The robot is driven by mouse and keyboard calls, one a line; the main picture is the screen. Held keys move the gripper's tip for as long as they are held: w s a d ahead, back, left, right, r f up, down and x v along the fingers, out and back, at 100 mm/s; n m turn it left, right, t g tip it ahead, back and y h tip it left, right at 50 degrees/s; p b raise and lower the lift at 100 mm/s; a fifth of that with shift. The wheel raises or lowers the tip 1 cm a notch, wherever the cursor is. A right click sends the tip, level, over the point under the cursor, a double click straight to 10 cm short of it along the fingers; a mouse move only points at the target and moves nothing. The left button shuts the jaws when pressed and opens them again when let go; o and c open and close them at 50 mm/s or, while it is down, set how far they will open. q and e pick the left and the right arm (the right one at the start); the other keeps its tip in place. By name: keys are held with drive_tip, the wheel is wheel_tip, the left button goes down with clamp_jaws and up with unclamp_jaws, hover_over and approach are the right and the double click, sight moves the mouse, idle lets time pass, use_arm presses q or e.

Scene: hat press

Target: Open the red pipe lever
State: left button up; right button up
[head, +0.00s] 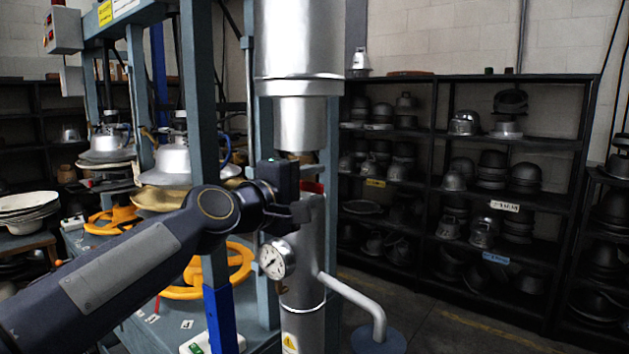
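The red pipe lever (312,187) shows as a small red patch on the upright silver pipe (306,245), just below the wide metal cylinder. My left arm comes in from the lower left. My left gripper (300,192) is at the lever's left side, in front of the pipe. The gripper hides part of the lever. I cannot tell whether the fingers touch the lever or are open or shut. My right gripper is not in view.
A pressure gauge (276,259) sticks out from the pipe just below my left gripper. A bent side pipe (352,297) runs to the lower right. Blue press posts and yellow handwheels (207,272) stand at left. Black shelves of hat moulds (508,190) line the back; the right floor is clear.

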use_arm(q)
drive_tip(key=shift+w+d, duration=0.35)
drive_tip(key=shift+w, duration=0.05)
clamp_jaws()
drive_tip(key=shift+r, duration=0.15)
